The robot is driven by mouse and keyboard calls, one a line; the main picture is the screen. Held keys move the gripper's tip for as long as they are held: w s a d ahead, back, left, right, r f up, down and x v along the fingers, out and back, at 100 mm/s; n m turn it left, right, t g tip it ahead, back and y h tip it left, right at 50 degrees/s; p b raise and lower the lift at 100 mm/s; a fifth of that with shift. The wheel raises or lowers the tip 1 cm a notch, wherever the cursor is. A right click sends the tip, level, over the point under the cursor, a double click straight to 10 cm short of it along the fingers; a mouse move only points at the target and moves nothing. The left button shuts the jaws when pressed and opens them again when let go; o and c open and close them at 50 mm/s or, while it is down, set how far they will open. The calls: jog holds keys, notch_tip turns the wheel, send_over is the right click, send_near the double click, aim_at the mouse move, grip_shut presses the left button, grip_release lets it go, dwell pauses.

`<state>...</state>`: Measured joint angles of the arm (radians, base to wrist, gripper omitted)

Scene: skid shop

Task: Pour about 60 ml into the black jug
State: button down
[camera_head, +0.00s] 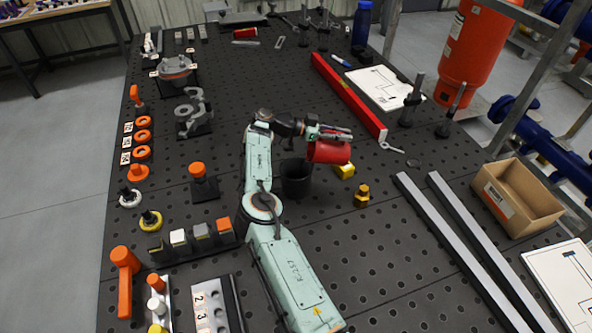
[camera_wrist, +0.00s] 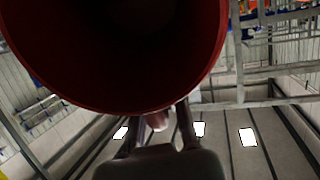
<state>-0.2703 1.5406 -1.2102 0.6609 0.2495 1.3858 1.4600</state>
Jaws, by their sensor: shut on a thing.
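My gripper (camera_head: 318,133) is shut on a red cup (camera_head: 329,153), which lies tilted well over on its side above the table. The black jug (camera_head: 296,180) stands upright on the table just below and to the left of the cup, partly behind my arm. In the wrist view the red cup (camera_wrist: 205,75) fills the upper part, with its dark opening toward the camera. My gripper's fingers (camera_wrist: 158,118) close there around a part under the cup's rim. I cannot see any liquid in the cup, in the jug or falling between them.
A yellow block (camera_head: 345,171) and a brass fitting (camera_head: 362,195) stand right of the jug. An orange-topped post (camera_head: 198,177) stands to its left. A long red bar (camera_head: 349,97) lies behind, and two grey rails (camera_head: 440,245) lie at right. A cardboard box (camera_head: 518,202) sits at the right edge.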

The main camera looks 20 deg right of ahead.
jog(key=shift+a+r+p, duration=0.15)
jog(key=shift+a+p, duration=0.15)
jog(key=shift+a, duration=0.05)
jog(key=shift+s+d+f+t+y, duration=0.15)
jog(key=shift+d+f+y, duration=0.25)
jog(key=shift+d+y, duration=0.2)
jog(key=shift+s+d+f+t+y, duration=0.1)
jog(key=shift+d+f+t+y, duration=0.05)
jog(key=shift+d+f+y, duration=0.4)
jog(key=shift+s+d+f+t+y, duration=0.1)
jog(key=shift+d+f+t+y, duration=0.2)
jog(key=shift+f+y, duration=0.45)
jog(key=shift+s+d+f+t+y, duration=0.1)
jog(key=shift+d+f+y, duration=0.35)
jog(key=shift+f+y, duration=0.3)
jog(key=shift+d+f+t+y, duration=0.2)
jog(key=shift+d+f+y, duration=0.15)
jog(key=shift+f+y, duration=0.4)
jog(key=shift+s+d+f+t+y+b, duration=0.2)
jog(key=shift+d+f+t+y+b, duration=0.15)
jog(key=shift+d+f+y, duration=0.7)
jog(key=shift+s+d+f+t+y+b, duration=0.25)
jog(key=shift+d+f+y+b, duration=0.25)
jog(key=shift+y, duration=1)
jog(key=shift+s+d+f+t+y+b, duration=0.15)
jog(key=shift+d+f+t+y+b, duration=0.15)
jog(key=shift+d+f+y, duration=0.8)
jog(key=shift+a+r, duration=0.2)
jog(key=shift+r, duration=0.05)
